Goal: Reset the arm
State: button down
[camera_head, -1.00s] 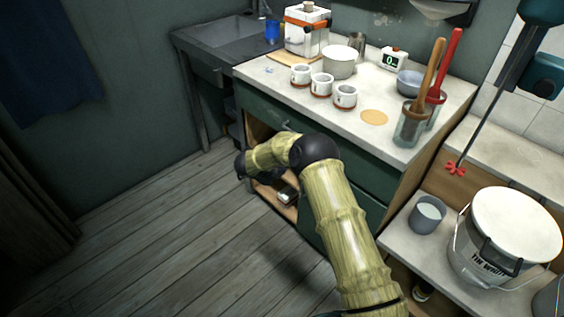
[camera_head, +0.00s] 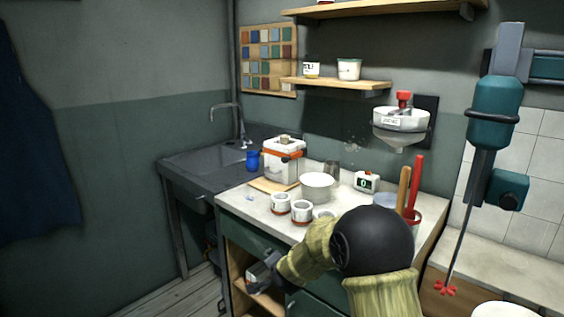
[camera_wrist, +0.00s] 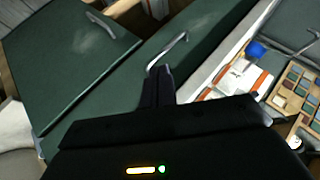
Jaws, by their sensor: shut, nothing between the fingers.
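My gripper (camera_wrist: 158,75) shows in the wrist view as two dark fingers held together with nothing between them. Behind the fingertips in that view is a metal handle (camera_wrist: 166,52) on a green front; I cannot tell whether they touch. In the head view my arm rises at the lower right and bends left in front of the green cabinet (camera_head: 250,236). The dark hand end shows there near the cabinet's open compartment, but its fingers are too small to make out.
White cups (camera_head: 280,203), a white bowl (camera_head: 318,185) and a red-trimmed white box (camera_head: 283,160) stand on the counter. A sink (camera_head: 205,160) is at the left. A teal mixer (camera_head: 493,110) hangs at the right.

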jog(key=s+d+n+g, duration=0.25)
jog(key=s+d, duration=0.25)
jog(key=s, duration=0.5)
jog(key=s+d+r+n+g+h, duration=0.15)
jog(key=s+d+n, duration=0.3)
jog(key=s, duration=0.55)
jog(key=s+d+n+g, duration=0.3)
jog(key=s+d, duration=0.3)
jog(key=s, duration=0.4)
notch_tip(320, 180, up, 18)
jog(key=p, duration=1.9)
jog(key=shift+s+d+r, duration=0.2)
jog(key=shift+s+r, duration=0.05)
jog(key=shift+s, duration=0.1)
